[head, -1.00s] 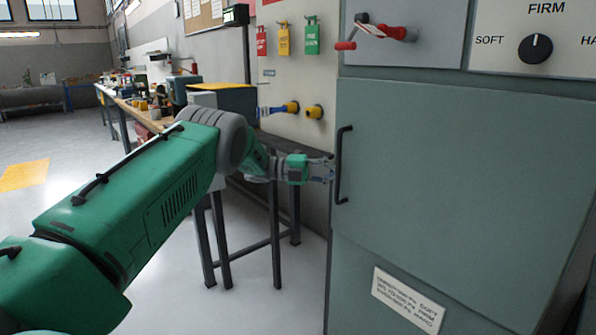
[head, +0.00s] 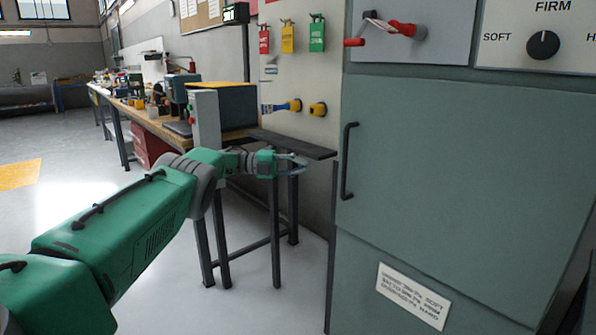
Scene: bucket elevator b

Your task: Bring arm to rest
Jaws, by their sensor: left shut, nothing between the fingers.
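My left arm comes in from the lower left, green with grey joints. Its gripper (head: 298,162) is shut and empty, in front of the wall panel, left of the cabinet's black handle (head: 347,162) and clear of it. The cabinet door (head: 460,180) is grey-green and looks closed. My right gripper is not in view.
A crank with a red grip (head: 385,29) and a dial (head: 543,45) marked SOFT and FIRM sit above the door. Red, yellow and green tags (head: 288,38) hang on the wall panel. A workbench (head: 150,122) runs back on the left. Open floor lies left.

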